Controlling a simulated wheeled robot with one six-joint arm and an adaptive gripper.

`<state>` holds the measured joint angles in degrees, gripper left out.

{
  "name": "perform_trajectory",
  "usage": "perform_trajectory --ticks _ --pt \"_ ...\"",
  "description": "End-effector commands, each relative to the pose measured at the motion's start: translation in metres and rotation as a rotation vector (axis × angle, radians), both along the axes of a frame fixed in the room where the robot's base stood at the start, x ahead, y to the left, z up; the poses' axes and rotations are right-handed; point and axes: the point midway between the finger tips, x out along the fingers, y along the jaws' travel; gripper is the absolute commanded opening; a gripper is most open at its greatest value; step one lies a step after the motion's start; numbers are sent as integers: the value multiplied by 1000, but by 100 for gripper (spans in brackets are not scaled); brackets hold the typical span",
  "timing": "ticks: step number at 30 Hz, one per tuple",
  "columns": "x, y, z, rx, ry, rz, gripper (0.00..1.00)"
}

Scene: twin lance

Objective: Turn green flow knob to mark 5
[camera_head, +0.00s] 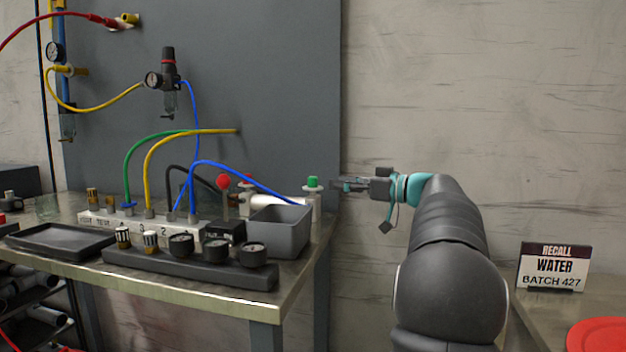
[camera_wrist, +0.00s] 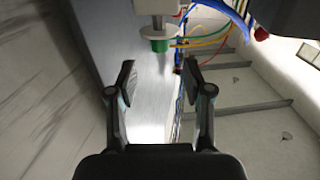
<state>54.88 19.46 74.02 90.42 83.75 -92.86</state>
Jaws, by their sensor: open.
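The green knob (camera_head: 313,182) sits on top of a pale upright post at the right end of the workbench. In the wrist view the green knob (camera_wrist: 159,45) is at the top centre, beside a pale disc and the post. My gripper (camera_head: 340,184) is just right of the knob at about its height, pointing left. In the wrist view my gripper (camera_wrist: 163,82) has its fingers spread wide, with nothing between them. The knob lies beyond the fingertips and appears apart from them. I cannot make out any scale marks or the knob's setting.
A grey open bin (camera_head: 279,232) stands left of the post. A red knob (camera_head: 223,182) and blue hose (camera_head: 240,172) are farther left. Gauges sit on a dark rail (camera_head: 180,270) at the bench front. A recall sign (camera_head: 553,267) stands at right. The wall is close behind.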

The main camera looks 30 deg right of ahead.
Motion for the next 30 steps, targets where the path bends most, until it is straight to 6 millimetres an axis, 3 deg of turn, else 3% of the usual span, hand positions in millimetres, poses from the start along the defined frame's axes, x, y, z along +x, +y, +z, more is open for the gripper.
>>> perform_trajectory --ticks 6,12,26,27,30 --pt "36 21 2 2 1 3 51" --pt "60 33 1 1 0 1 51" --pt "71 39 0 0 1 -1 51" --pt "71 39 0 0 1 -1 48" --pt "71 39 0 0 1 -1 23"
